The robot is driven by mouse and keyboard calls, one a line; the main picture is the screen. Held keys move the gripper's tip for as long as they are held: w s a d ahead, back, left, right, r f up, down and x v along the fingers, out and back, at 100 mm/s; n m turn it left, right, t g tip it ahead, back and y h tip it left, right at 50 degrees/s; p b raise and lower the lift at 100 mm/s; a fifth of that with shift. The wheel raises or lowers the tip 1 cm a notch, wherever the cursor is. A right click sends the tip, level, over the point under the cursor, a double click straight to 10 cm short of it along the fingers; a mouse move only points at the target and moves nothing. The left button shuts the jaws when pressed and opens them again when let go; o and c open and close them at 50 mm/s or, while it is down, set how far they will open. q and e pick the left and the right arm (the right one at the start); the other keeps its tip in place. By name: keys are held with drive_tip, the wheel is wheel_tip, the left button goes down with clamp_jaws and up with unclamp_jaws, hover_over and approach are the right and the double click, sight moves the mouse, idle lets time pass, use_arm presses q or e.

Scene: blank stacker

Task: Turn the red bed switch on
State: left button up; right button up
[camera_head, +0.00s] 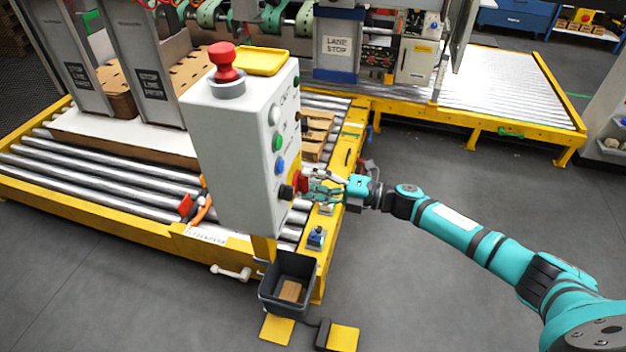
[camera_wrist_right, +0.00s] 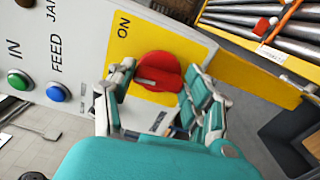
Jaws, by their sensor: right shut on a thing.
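The red bed switch (camera_wrist_right: 158,68) is a round red knob on a yellow plate marked "ON" in the right wrist view. In the head view it is a small red patch (camera_head: 299,181) low on the right face of the grey control box (camera_head: 231,150), partly hidden by my fingers. My right gripper (camera_head: 309,187) is at the knob, its fingers on either side of it and shut on it. In the right wrist view the right gripper (camera_wrist_right: 160,82) covers the plate's lower part. The knob's exact turn angle is hard to tell. My left gripper is not in view.
Green (camera_wrist_right: 19,80) and blue (camera_wrist_right: 57,93) buttons sit beside the switch. A red mushroom button (camera_head: 226,62) tops the box. The yellow-edged roller bed (camera_head: 110,185) lies behind it. A dark bin (camera_head: 287,280) and a yellow foot pedal (camera_head: 277,329) stand below.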

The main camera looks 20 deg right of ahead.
drive_tip(key=shift+f+m+p, duration=0.15)
drive_tip(key=shift+m+p, duration=0.6)
drive_tip(key=shift+m, duration=1.75)
drive_tip(key=shift+f+m+p, duration=0.1)
drive_tip(key=shift+m+p, duration=0.65)
drive_tip(key=shift+m, duration=1.75)
drive_tip(key=o, duration=1.2)
drive_tip(key=shift+s, duration=0.1)
drive_tip(key=v, duration=1.2)
